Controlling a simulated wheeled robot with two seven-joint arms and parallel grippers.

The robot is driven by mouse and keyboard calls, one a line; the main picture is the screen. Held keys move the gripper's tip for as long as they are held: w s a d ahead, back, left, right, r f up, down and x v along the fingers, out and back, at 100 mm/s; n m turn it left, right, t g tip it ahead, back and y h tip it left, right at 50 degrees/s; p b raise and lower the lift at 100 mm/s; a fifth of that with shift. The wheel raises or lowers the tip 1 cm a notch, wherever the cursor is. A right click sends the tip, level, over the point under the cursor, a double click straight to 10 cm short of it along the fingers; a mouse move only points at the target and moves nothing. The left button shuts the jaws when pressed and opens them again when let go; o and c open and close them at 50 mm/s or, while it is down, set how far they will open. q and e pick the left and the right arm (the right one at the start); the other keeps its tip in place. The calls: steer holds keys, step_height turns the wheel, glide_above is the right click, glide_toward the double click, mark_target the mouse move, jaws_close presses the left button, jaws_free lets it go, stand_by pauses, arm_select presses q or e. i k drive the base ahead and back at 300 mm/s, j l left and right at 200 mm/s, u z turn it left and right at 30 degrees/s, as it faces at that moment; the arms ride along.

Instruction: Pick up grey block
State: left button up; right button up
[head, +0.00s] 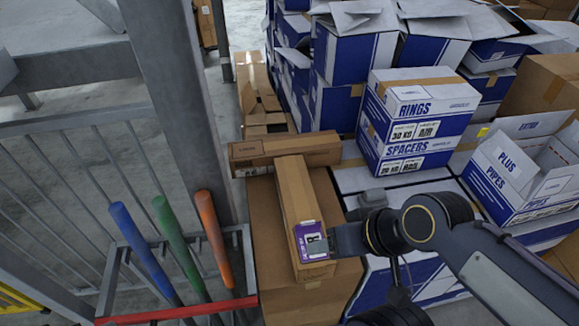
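A small grey patch (318,248) shows over the purple label (305,231) at the near end of a long brown carton (294,195). I cannot tell whether it is the grey block or part of my gripper. My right gripper (335,243) comes in from the right, with its tip at this patch. Its fingers are too small and dark to tell whether they are open or shut, or whether they touch the carton. My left gripper is not in view.
The long carton lies on a larger brown box (266,222), by another carton (285,150). Blue-and-white boxes (415,110) stack behind and to the right. A grey post (180,90), railing (80,175) and red-edged rack (175,312) with coloured handles stand left.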

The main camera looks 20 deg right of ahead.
mark_target(375, 198)
steer(key=z, duration=1.65)
steer(key=i+l, duration=0.25)
steer(key=l, duration=0.2)
steer(key=i+l, duration=0.25)
steer(key=l, duration=0.15)
steer(key=l+u, duration=0.1)
steer(key=u, duration=0.3)
steer(key=i+l+u, duration=0.1)
steer(key=u, duration=0.3)
steer(key=l+u, duration=0.1)
steer(key=u, duration=1.25)
